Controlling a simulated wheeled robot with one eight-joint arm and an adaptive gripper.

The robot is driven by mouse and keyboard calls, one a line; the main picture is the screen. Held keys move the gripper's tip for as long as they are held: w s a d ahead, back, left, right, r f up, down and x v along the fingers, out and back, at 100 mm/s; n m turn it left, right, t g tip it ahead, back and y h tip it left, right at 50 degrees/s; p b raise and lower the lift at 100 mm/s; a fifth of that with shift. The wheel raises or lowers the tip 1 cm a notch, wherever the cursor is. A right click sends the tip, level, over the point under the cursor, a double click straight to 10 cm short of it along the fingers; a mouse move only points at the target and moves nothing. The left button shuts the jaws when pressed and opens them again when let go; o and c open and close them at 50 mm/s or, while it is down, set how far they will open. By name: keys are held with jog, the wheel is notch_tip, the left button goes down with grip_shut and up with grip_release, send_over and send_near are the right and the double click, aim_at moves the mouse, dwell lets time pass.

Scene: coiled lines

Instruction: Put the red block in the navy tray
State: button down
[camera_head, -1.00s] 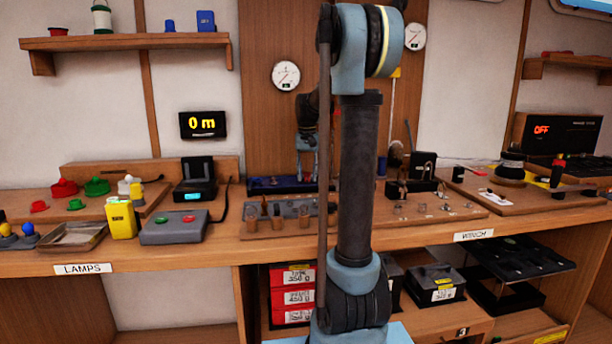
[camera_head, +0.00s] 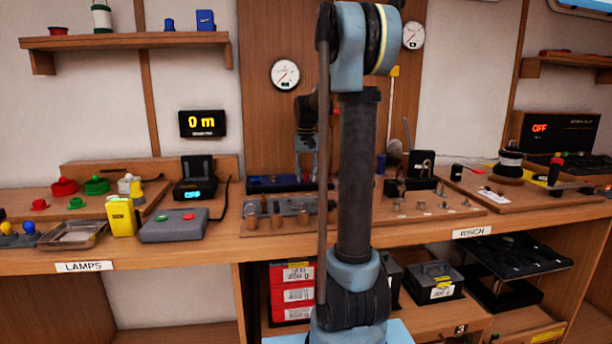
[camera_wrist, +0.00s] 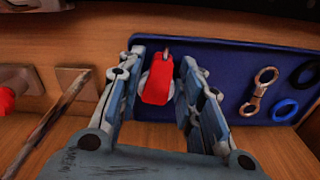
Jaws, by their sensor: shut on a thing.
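The red block (camera_wrist: 157,82) is between the two fingers of my gripper (camera_wrist: 165,74), which is shut on it. In the wrist view, block and fingers are over the left end of the navy tray (camera_wrist: 232,62). I cannot tell whether the block touches the tray floor. The tray holds a brass link piece (camera_wrist: 258,92) and dark and blue rings (camera_wrist: 285,109) to the right of my gripper.
A red-topped item (camera_wrist: 8,98) and a rod (camera_wrist: 60,118) lie left of the tray. A grey rack with weights (camera_head: 290,208) stands in front of the tray. A black display stand (camera_head: 195,180) and a grey button box (camera_head: 173,226) are to the left.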

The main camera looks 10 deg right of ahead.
jog(key=shift+s+f, duration=0.35)
jog(key=shift+s, duration=0.05)
jog(key=c, duration=1.3)
grip_release()
jog(key=shift+o, duration=1.3)
jog(key=shift+w+f, duration=0.15)
jog(key=shift+f, duration=0.05)
jog(key=shift+w+f, duration=0.4)
jog(key=shift+w, duration=0.15)
jog(key=shift+s+r, duration=0.3)
jog(key=shift+r, duration=0.05)
jog(key=shift+r, duration=0.1)
